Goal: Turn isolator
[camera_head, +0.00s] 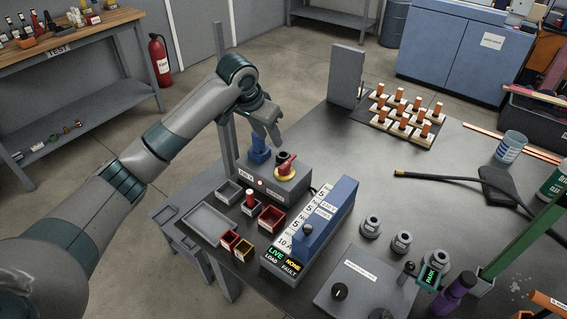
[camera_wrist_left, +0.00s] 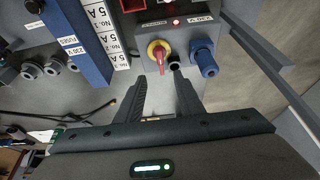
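The isolator is a red handle on a yellow round plate (camera_head: 286,168), on the top of a grey box (camera_head: 270,184). It also shows in the left wrist view (camera_wrist_left: 158,52), where the red handle points down the picture. My left gripper (camera_head: 272,140) is above the box, near the isolator and apart from it. In the left wrist view its two fingers (camera_wrist_left: 171,78) are spread with nothing between them, and the isolator lies just beyond their tips. A red lamp (camera_wrist_left: 176,22) on the box is lit. My right gripper is not in view.
A blue plug (camera_head: 259,150) and a black socket (camera_head: 283,156) stand close beside the isolator. Small trays (camera_head: 212,224) and red bins (camera_head: 271,217) are in front of the box. A blue fuse unit (camera_head: 322,222) with a LIVE panel lies to the right.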

